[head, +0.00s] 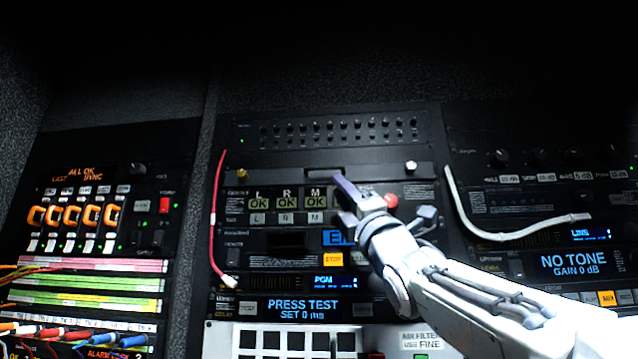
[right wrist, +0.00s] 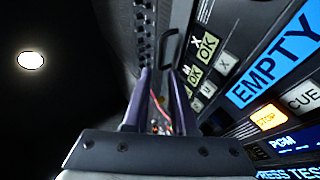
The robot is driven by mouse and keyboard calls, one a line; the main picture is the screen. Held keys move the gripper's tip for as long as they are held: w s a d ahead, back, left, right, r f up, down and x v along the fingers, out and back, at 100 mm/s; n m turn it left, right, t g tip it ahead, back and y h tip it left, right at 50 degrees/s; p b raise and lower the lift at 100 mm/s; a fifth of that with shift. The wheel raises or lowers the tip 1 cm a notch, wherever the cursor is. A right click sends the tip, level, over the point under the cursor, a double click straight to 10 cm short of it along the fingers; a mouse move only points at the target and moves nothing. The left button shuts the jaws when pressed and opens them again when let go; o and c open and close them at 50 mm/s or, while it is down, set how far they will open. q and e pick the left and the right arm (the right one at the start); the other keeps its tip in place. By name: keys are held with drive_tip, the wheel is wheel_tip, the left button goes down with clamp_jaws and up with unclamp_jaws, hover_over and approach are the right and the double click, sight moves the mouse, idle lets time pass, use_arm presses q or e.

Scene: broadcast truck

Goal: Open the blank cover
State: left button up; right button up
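The blank cover (head: 285,174) is a dark flat panel across the middle rack, below a row of small jacks. It sits flat in the rack and looks shut. It has a dark handle (head: 323,171) at its middle, a brass-coloured knob at its left end and a pale knob at its right end. My right gripper (head: 343,200) is just below and right of the handle. In the right wrist view the handle (right wrist: 168,45) stands ahead of the open fingers (right wrist: 160,73), with nothing clearly between them. My left gripper is not in view.
Below the cover are lit OK keys (head: 287,202), a red button (head: 391,201) and a PRESS TEST display (head: 303,309). A red cable (head: 215,215) hangs at the left of this rack, and a white cable (head: 470,222) crosses the right rack.

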sight(324, 169)
drive_tip(key=p+x, duration=0.5)
drive_tip(key=x, duration=0.2)
drive_tip(key=shift+r+p, duration=0.2)
drive_tip(key=shift+p, duration=0.1)
drive_tip(key=shift+p+x, duration=0.65)
drive_tip(key=shift+x, duration=0.2)
drive_tip(key=shift+w+f, duration=0.1)
drive_tip(key=shift+f, duration=0.05)
drive_tip(key=shift+c, duration=0.3)
clamp_jaws()
